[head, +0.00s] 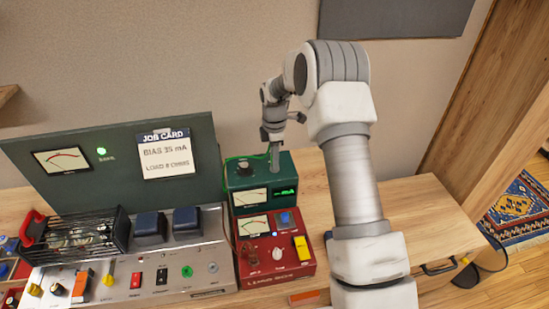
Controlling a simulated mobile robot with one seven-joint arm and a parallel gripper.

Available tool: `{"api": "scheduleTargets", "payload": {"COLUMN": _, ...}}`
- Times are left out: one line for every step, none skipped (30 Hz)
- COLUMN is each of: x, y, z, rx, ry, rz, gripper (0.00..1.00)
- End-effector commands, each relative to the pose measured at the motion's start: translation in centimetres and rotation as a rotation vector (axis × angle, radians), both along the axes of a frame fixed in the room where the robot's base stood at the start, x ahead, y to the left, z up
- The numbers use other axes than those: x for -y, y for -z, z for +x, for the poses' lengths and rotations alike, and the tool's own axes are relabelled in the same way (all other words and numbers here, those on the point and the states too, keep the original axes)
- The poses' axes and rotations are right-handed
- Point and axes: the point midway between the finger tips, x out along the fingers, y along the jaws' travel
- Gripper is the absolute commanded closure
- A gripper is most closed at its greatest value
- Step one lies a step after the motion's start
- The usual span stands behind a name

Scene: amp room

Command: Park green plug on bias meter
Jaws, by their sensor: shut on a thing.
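The bias meter is a dark green box (243,201) with a pale dial and a green mA display showing dashes. It stands on the bench behind a red unit. My gripper (274,158) points down over the right part of the meter's top. It is shut on the green plug, which is small and mostly hidden by the fingers. A thin green lead (232,160) loops at the top left of the meter. I cannot tell whether the plug touches the meter's top. A dark round knob or socket shows on the top, left of my fingers.
A red unit (252,268) with a dial, knob and yellow switch stands in front of the meter. The amp chassis (125,287), with a green jack (187,271), is left. A tall green panel (95,190) carries a job card (166,154). Bare bench (435,225) lies right.

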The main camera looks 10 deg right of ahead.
Motion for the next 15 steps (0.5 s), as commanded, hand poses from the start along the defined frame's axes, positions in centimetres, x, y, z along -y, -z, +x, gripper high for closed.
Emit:
{"api": "scheduleTargets", "payload": {"x": 0.01, "y": 0.06, "z": -0.03, "rx": -0.001, "ry": 0.000, "rz": 0.000, "gripper": 1.00}}
{"api": "scheduleTargets", "payload": {"x": 0.00, "y": 0.06, "z": -0.03, "rx": -0.001, "ry": 0.000, "rz": 0.000, "gripper": 1.00}}
{"api": "scheduleTargets", "payload": {"x": 0.01, "y": 0.06, "z": -0.03, "rx": -0.001, "ry": 0.000, "rz": 0.000, "gripper": 1.00}}
{"api": "scheduleTargets", "payload": {"x": 0.01, "y": 0.07, "z": -0.03, "rx": -0.001, "ry": 0.000, "rz": 0.000, "gripper": 1.00}}
{"api": "scheduleTargets", "payload": {"x": 0.01, "y": 0.07, "z": -0.03, "rx": -0.001, "ry": 0.000, "rz": 0.000, "gripper": 1.00}}
{"api": "scheduleTargets", "payload": {"x": 0.00, "y": 0.08, "z": -0.04, "rx": -0.001, "ry": 0.000, "rz": 0.000, "gripper": 0.66}}
{"api": "scheduleTargets", "payload": {"x": 0.01, "y": 0.08, "z": -0.04, "rx": -0.001, "ry": 0.000, "rz": 0.000, "gripper": 0.61}}
{"api": "scheduleTargets", "payload": {"x": 0.01, "y": 0.08, "z": -0.04, "rx": -0.001, "ry": 0.000, "rz": 0.000, "gripper": 0.55}}
{"api": "scheduleTargets", "payload": {"x": 0.01, "y": 0.07, "z": -0.03, "rx": -0.001, "ry": 0.000, "rz": 0.000, "gripper": 0.48}}
{"api": "scheduleTargets", "payload": {"x": 0.00, "y": 0.07, "z": -0.03, "rx": -0.001, "ry": 0.000, "rz": 0.000, "gripper": 0.43}}
{"api": "scheduleTargets", "payload": {"x": 0.01, "y": 0.07, "z": -0.03, "rx": -0.001, "ry": 0.000, "rz": 0.000, "gripper": 0.38}}
{"api": "scheduleTargets", "payload": {"x": 0.01, "y": 0.06, "z": -0.03, "rx": -0.001, "ry": 0.000, "rz": 0.000, "gripper": 0.38}}
{"api": "scheduleTargets", "payload": {"x": 0.01, "y": 0.06, "z": -0.03, "rx": -0.001, "ry": 0.000, "rz": 0.000, "gripper": 0.38}}
{"api": "scheduleTargets", "payload": {"x": 0.01, "y": 0.06, "z": -0.03, "rx": -0.001, "ry": 0.000, "rz": 0.000, "gripper": 0.38}}
{"api": "scheduleTargets", "payload": {"x": 0.00, "y": 0.05, "z": -0.03, "rx": -0.001, "ry": 0.000, "rz": 0.000, "gripper": 0.38}}
